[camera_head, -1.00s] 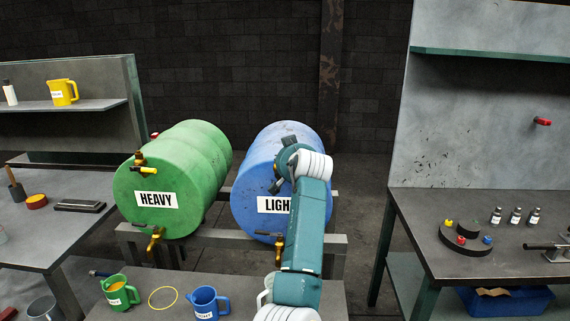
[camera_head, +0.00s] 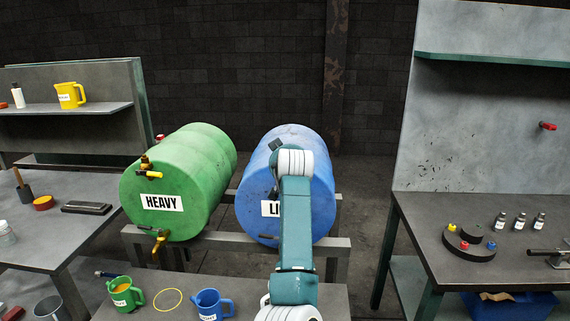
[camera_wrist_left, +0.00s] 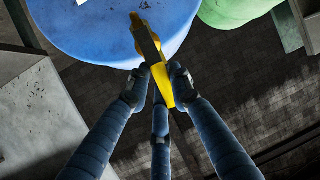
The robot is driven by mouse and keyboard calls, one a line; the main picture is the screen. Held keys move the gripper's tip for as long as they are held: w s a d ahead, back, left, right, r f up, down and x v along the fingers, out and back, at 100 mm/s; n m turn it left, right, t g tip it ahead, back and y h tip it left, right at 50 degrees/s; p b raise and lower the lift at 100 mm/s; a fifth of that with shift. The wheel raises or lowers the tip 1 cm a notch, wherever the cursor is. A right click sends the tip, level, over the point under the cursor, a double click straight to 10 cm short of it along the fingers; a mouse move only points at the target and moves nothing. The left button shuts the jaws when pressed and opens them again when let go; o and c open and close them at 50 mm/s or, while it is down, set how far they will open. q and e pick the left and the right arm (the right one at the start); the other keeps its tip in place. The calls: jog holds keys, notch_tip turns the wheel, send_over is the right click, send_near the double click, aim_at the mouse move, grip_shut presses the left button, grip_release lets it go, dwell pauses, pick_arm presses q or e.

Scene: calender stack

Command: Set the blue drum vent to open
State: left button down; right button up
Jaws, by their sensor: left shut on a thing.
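The blue drum (camera_head: 318,185) lies on its side on a grey stand, its label partly covered by my arm. My left gripper (camera_head: 275,185) is at the upper part of the drum's face, mostly hidden behind my own wrist. In the left wrist view, the left gripper (camera_wrist_left: 158,85) has its dark fingers closed around the yellow handle of the blue drum vent (camera_wrist_left: 162,84). The blue drum (camera_wrist_left: 95,35) fills the top of that view. The head view hides this vent, so its setting cannot be told there. My right gripper is not in view.
The green HEAVY drum (camera_head: 190,175) lies to the left with its own vent (camera_head: 148,169) and tap (camera_head: 160,238). A green jug (camera_head: 124,294), a yellow ring (camera_head: 168,300) and a blue jug (camera_head: 210,304) are below. A workbench (camera_head: 440,208) stands to the right.

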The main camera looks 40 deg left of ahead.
pick_arm(q)
jog(key=c, duration=1.6)
grip_release()
jog(key=shift+s+a+r, duration=0.1)
jog(key=shift+a+r, duration=0.05)
jog(key=shift+a, duration=0.1)
jog(key=shift+o, duration=0.2)
jog(key=shift+s, duration=0.1)
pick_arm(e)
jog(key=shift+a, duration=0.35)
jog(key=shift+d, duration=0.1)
pick_arm(q)
jog(key=shift+d, duration=0.1)
jog(key=shift+s+d, duration=0.2)
jog(key=shift+d, duration=0.05)
jog(key=v, duration=1.1)
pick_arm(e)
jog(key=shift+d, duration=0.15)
pick_arm(q)
jog(key=shift+s, duration=0.1)
